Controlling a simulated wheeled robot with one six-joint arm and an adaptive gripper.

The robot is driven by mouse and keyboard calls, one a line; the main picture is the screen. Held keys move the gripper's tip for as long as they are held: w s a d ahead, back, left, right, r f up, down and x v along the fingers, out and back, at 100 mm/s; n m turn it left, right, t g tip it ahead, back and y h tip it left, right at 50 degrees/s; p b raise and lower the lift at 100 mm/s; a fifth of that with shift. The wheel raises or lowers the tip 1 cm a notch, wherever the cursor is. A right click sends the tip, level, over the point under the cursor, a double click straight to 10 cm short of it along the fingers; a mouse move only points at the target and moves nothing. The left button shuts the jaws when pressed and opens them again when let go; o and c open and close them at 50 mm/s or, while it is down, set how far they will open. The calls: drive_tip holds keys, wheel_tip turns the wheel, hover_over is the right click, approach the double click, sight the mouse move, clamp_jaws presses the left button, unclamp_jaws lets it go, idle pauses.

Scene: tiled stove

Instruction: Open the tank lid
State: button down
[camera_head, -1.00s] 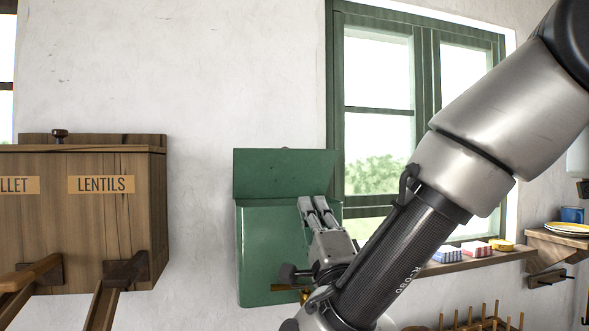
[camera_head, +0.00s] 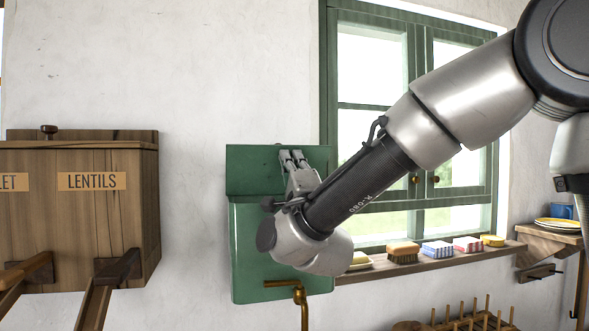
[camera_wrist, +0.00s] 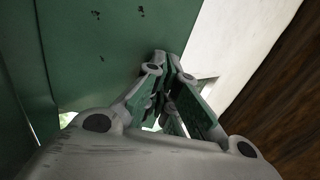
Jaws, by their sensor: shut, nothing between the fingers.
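The green tank (camera_head: 255,265) hangs on the white wall left of the window, with a brass tap (camera_head: 297,287) at its lower front. Its green lid (camera_head: 250,170) stands up, raised, at the back above the tank body. My gripper (camera_head: 292,155) is shut and empty, pointing up in front of the lid's upper middle. Whether it touches the lid is not clear. In the wrist view the fingers (camera_wrist: 165,62) come together beside a broad green surface (camera_wrist: 105,45) with small dark chips. My arm hides part of the tank's right side.
A wooden bin labelled LENTILS (camera_head: 92,215) with a wooden scoop or handle is at the left. A green window (camera_head: 372,103) is behind my arm. A sill shelf (camera_head: 430,262) holds a brush and several small packs. A peg rack (camera_head: 462,322) is below.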

sight(290, 150)
drive_tip(key=shift+r, duration=0.1)
idle(0.3)
drive_tip(key=shift+w+a+r+g+h, duration=0.2)
drive_tip(key=shift+w+r+g+h, duration=0.1)
drive_tip(key=shift+w+r+g, duration=0.6)
drive_tip(key=shift+w+a+r+g, duration=0.15)
drive_tip(key=shift+w+r+g, duration=0.15)
drive_tip(key=shift+g, duration=0.2)
drive_tip(key=shift+x, duration=1.5)
drive_tip(key=shift+s, duration=0.15)
